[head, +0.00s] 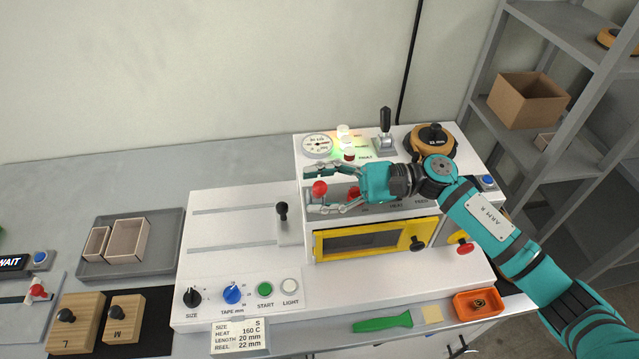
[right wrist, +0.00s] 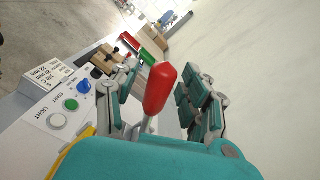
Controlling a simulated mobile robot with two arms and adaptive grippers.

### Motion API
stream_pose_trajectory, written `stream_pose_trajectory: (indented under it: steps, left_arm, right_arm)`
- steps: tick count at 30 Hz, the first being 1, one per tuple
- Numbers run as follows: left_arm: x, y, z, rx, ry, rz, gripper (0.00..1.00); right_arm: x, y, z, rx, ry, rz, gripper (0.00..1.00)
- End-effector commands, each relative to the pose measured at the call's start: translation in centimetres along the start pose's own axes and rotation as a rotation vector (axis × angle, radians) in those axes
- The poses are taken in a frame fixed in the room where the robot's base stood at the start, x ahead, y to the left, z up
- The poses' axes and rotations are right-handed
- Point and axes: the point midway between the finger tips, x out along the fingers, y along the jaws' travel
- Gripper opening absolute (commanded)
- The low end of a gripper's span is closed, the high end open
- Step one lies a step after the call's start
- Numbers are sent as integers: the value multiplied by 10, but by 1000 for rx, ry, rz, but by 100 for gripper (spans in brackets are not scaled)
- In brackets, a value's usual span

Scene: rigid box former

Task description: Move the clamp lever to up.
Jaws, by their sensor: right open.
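A lever with a red knob (head: 320,188) shows at the left end of the machine's raised housing (head: 312,225); I take it for the clamp lever. Its knob and part of a grey shaft also show in the right wrist view (right wrist: 159,88). My right gripper (head: 310,191) is open, with one finger on each side of the red knob. In the right wrist view the fingers (right wrist: 160,100) stand apart from the knob, with gaps on both sides. The lever's base is hidden, and I cannot tell its exact tilt. My left gripper is out of view.
A black-handled lever (head: 385,125), a gauge (head: 317,146), lit lamps and a tape reel (head: 431,138) stand on the housing. A yellow-framed window (head: 375,239) is below my right gripper. A black-knobbed slide (head: 283,212) is to the left. A shelf rack (head: 485,75) is at right.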

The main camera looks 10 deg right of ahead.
Motion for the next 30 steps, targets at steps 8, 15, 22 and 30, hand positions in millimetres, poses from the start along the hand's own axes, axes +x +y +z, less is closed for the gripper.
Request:
stream_pose_trajectory:
  steps: [8,15,22,30]
  left_arm:
    - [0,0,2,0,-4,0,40]
    - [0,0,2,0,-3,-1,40]
    - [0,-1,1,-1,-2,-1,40]
    - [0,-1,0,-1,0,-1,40]
  right_arm:
    - [0,0,0,0,-1,0,26]
    - [0,0,0,0,-1,0,0]
    - [0,0,0,0,-1,0,0]
    - [-1,0,0,0,0,0,0]
